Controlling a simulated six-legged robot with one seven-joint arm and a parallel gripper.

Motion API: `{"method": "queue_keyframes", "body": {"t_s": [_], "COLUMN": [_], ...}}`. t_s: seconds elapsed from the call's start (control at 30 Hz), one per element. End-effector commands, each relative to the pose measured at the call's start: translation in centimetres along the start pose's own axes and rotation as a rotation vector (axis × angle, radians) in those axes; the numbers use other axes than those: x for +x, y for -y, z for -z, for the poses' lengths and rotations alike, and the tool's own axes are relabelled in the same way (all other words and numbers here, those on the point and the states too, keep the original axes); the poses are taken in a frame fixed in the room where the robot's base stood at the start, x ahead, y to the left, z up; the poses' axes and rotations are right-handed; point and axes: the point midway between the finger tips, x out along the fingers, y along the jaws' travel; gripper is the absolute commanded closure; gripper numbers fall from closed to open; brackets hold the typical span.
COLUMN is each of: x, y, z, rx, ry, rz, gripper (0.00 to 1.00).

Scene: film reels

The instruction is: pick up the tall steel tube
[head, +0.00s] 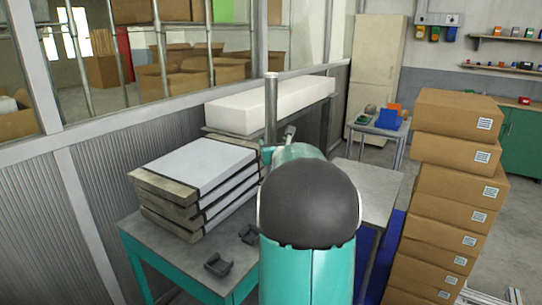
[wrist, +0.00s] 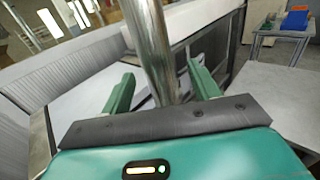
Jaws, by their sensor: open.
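The tall steel tube (head: 271,108) stands upright in the head view, just beyond my arm. Its lower part is hidden behind the arm. In the wrist view the tube (wrist: 152,45) leans slightly in the picture and passes between my two green fingers. My gripper (wrist: 160,83) is open, with a finger on each side of the tube. A gap shows between the tube and the right finger; the left finger is also apart from it. In the head view my gripper (head: 279,146) is mostly hidden by my own arm.
Stacked grey-white slabs (head: 190,170) lie on the teal-framed table (head: 150,250), left of the tube. A long white block (head: 268,105) lies behind it. Dark brackets (head: 217,265) sit at the table's front. Stacked cardboard boxes (head: 460,155) stand at right.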

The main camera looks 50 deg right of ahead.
Motion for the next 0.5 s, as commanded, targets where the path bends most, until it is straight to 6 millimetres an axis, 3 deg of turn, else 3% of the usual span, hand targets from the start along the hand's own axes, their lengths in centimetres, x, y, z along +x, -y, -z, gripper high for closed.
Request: {"method": "queue_keyframes", "body": {"t_s": [0.33, 0.5], "x": [4.3, 5.3], "y": [-0.1, -0.1], "z": [0.1, 0.1], "rx": [0.002, 0.001], "ry": [0.000, 0.000], "rz": [0.000, 0.001], "gripper": [0.39, 0.39]}}
